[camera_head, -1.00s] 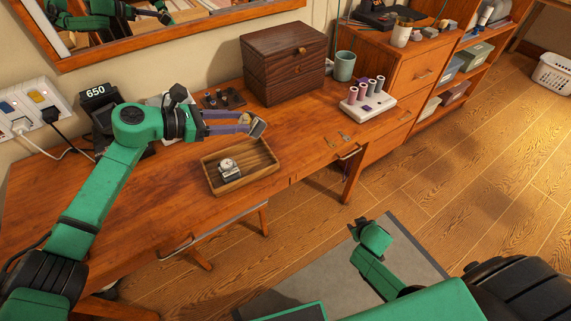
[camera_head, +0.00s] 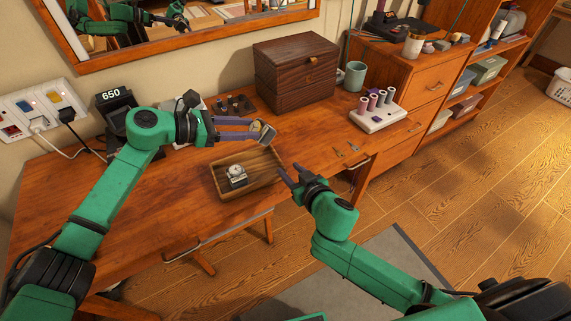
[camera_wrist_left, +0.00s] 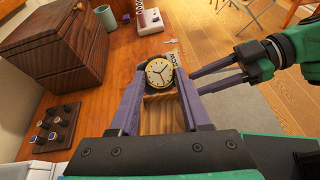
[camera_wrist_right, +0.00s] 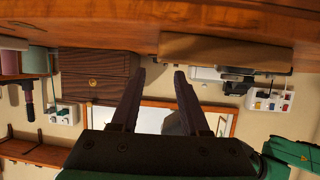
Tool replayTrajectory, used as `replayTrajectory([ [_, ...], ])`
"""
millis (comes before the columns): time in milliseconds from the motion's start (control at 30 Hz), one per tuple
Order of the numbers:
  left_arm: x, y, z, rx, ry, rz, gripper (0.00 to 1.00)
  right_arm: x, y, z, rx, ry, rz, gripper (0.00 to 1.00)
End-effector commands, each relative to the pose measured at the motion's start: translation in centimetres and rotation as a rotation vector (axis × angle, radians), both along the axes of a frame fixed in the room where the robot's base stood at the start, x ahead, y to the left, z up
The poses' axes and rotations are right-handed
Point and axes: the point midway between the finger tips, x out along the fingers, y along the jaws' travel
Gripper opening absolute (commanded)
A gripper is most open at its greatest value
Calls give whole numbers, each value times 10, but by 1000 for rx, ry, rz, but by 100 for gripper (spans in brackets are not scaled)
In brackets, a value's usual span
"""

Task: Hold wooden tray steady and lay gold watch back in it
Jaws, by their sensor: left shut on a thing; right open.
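The gold watch (camera_head: 256,126) is between the fingertips of my left gripper (camera_head: 260,130), which is shut on it above the tray's far right part. In the left wrist view its pale dial (camera_wrist_left: 160,72) faces the camera. The wooden tray (camera_head: 264,164) lies on the desk near its front edge and holds a silver watch (camera_head: 236,174). Part of the tray's floor (camera_wrist_left: 158,115) shows below the gold watch in the left wrist view. My right gripper (camera_head: 290,171) is open and empty, just right of the tray's right end; contact cannot be told.
A dark wooden box (camera_head: 296,72), a teal cup (camera_head: 355,76) and a white stand with spools (camera_head: 378,115) stand at the back right. The front left desktop is clear.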

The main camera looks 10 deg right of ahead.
Motion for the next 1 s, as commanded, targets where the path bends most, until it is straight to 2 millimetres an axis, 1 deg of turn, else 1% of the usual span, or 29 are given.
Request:
replayTrajectory([
  [33,0,0,1,-1,0,0,2,11,2,-2,-1,-3,-1,45],
  [200,0,0,1,-1,0,0,2,49,11,-19,-2,-2,-2,45],
  [300,0,0,1,-1,0,0,2,69,16,-27,-2,-2,-2,45],
  [400,0,0,1,-1,0,0,2,83,19,-34,-1,0,-3,45],
  [533,0,0,1,-1,0,0,2,91,21,-38,-1,0,-2,45],
  [767,0,0,1,-1,0,0,2,92,21,-38,0,0,-1,45],
  [800,0,0,1,-1,0,0,2,92,21,-39,-1,0,-2,30],
  [867,0,0,1,-1,0,0,2,92,21,-39,-1,0,-2,7],
  [900,0,0,1,-1,0,0,2,92,21,-39,-1,0,-2,0],
  [1000,0,0,1,-1,0,0,2,92,21,-39,-1,1,-2,0],
])
